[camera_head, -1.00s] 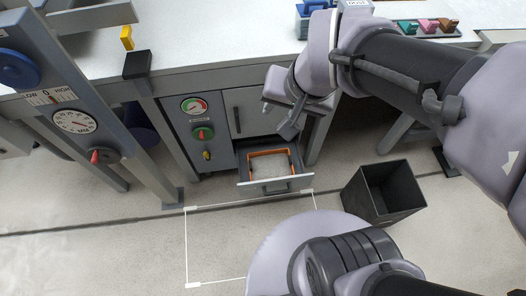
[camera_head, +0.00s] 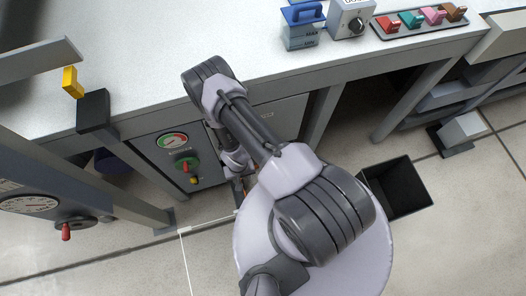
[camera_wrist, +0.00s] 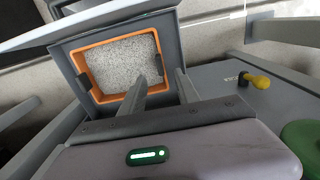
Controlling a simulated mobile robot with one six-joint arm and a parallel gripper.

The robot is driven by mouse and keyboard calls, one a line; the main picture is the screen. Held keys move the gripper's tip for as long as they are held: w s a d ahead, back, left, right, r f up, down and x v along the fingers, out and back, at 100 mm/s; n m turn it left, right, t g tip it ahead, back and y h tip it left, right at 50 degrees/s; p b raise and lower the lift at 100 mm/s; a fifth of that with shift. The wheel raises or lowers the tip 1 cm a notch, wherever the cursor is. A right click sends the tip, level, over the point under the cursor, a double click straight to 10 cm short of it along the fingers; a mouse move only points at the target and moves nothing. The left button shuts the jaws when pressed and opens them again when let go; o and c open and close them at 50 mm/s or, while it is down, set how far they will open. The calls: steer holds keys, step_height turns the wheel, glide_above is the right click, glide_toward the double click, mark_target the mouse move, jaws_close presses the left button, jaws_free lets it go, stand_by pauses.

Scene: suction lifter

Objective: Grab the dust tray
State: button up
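The dust tray (camera_wrist: 95,92) shows in the wrist view as an orange-rimmed tray filled with grey speckled dust. It sits inside the pulled-out drawer (camera_wrist: 60,62) and has dark grips on its left and right sides. My gripper (camera_wrist: 161,76) is open, with a clear gap between its fingers. The left finger overlaps the dust area and the right finger overlaps the drawer's right wall, so the tray's right grip lies between them in the picture. I cannot tell whether they touch. In the head view, my arm hides nearly all of the tray.
A yellow knob (camera_wrist: 257,80) shows in the wrist view. A black open bin (camera_head: 402,188) stands on the floor at right. The worktop (camera_head: 150,50) overhangs the cabinet.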

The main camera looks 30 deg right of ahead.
step_height(320, 180, down, 7)
steer(key=shift+r+b, duration=0.15)
steer(key=shift+b, duration=1.05)
steer(key=f+b, duration=0.1)
steer(key=f, duration=0.1)
steer(key=f+b, duration=0.1)
steer(key=f, duration=0.1)
steer(key=w+f+b, duration=0.1)
steer(key=shift+d+f+b, duration=0.3)
steer(key=shift+f+b, duration=0.05)
steer(key=shift+f, duration=0.05)
steer(key=shift+r, duration=0.2)
jaws_close()
